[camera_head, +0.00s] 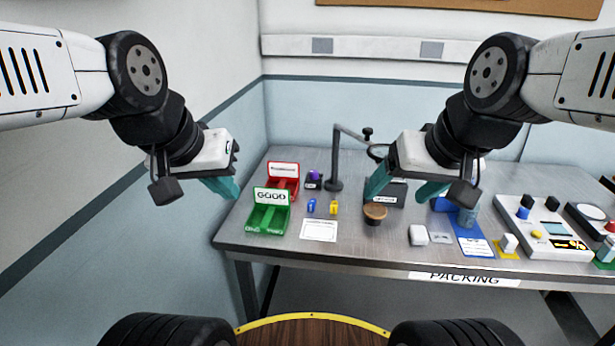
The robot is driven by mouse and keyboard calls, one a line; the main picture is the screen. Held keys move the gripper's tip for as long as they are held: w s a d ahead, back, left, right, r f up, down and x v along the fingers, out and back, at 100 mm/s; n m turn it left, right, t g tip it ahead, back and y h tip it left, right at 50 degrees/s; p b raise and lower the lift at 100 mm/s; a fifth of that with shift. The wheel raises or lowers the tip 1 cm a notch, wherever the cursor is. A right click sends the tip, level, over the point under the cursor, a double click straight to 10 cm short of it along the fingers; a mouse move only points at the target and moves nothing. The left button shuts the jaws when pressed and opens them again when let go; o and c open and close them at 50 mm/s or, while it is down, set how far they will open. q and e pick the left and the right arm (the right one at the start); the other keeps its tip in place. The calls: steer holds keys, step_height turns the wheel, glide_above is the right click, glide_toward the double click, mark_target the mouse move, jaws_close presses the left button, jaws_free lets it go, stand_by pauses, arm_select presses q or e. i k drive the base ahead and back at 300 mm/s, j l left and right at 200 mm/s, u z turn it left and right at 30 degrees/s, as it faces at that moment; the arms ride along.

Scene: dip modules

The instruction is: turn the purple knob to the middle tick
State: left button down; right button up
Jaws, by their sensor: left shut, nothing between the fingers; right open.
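The purple knob (315,175) sits on a small dark module at the back left of the table, beside the red bin. It is small in the view, and I cannot make out its ticks or where it points. My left gripper (224,188) is shut and empty, in the air left of the table and clear of the knob. My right gripper (402,191) is open over the table, right of the knob, with its teal fingers apart above a dark labelled box (394,194). Nothing is between its fingers that I can tell.
A red bin (282,186) and green GOOD bin (267,219) stand at the left. A lamp-like stand (334,160) rises right of the knob. Blue and yellow pieces, a white card (318,230) and a wooden-topped round thing (375,212) lie in front. A control panel (543,228) is at the right.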

mark_target(314, 173)
steer(key=i+l+u, duration=0.15)
steer(key=u, duration=0.35)
steer(key=i+l+u, duration=0.25)
steer(key=u, duration=0.25)
steer(key=i, duration=0.05)
